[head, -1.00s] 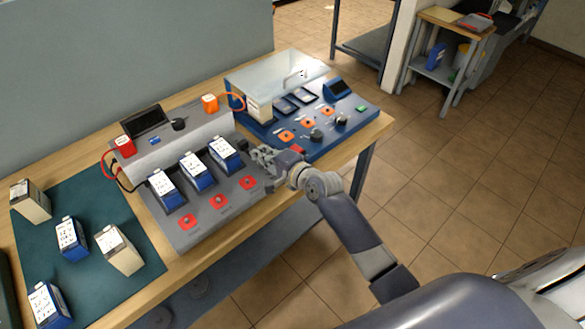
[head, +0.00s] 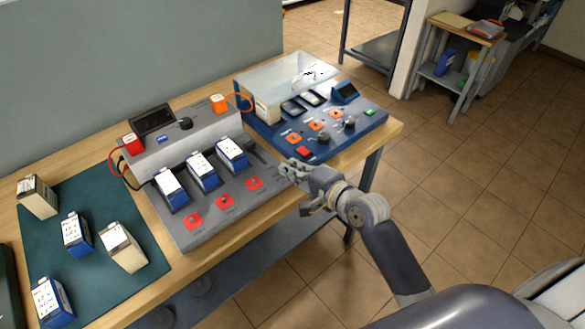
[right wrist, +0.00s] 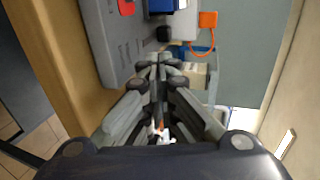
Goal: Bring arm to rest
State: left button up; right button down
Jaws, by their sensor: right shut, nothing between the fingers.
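My right gripper (head: 287,170) is shut and empty in the head view. It hangs at the front edge of the workbench, just right of the grey charging station (head: 215,218). In the right wrist view the shut fingers (right wrist: 158,62) point toward the charger's edge and the wall behind. My right arm reaches in from the lower right. My left gripper does not show in the head view.
Three blue-and-white batteries (head: 203,171) stand in the grey station. A blue tester (head: 335,138) with a clear cover is at right. A green mat (head: 88,240) holds several batteries. The tiled floor (head: 480,200) at right is clear.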

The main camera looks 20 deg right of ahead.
dwell(0.4)
jog(key=s+f+n+g, duration=0.1)
jog(key=s, duration=0.1)
jog(key=s+a+f+n+g, duration=0.1)
jog(key=s+f, duration=0.1)
jog(key=s+f+n, duration=0.1)
jog(key=s+n, duration=0.1)
jog(key=shift+a+f+g, duration=0.15)
jog(key=shift+a+g, duration=0.2)
jog(key=shift+g, duration=0.05)
jog(key=s+d+f+n+g+h, duration=0.2)
jog(key=s+f+n+g, duration=0.3)
jog(key=s, duration=0.7)
jog(key=s+d+f+n+g+h, duration=0.1)
jog(key=s+d+n+g+h, duration=0.15)
jog(key=s+n, duration=0.65)
jog(key=s+f+m+g, duration=0.1)
jog(key=s+f, duration=0.1)
jog(key=f, duration=1.2)
jog(key=s+f+m, duration=0.1)
jog(key=s+f, duration=0.1)
jog(key=f, duration=1.1)
jog(key=s+d+f+g, duration=0.1)
jog(key=s+d+f, duration=0.1)
jog(key=s+f, duration=1.3)
jog(key=shift+s+f, duration=0.15)
jog(key=shift+s, duration=0.55)
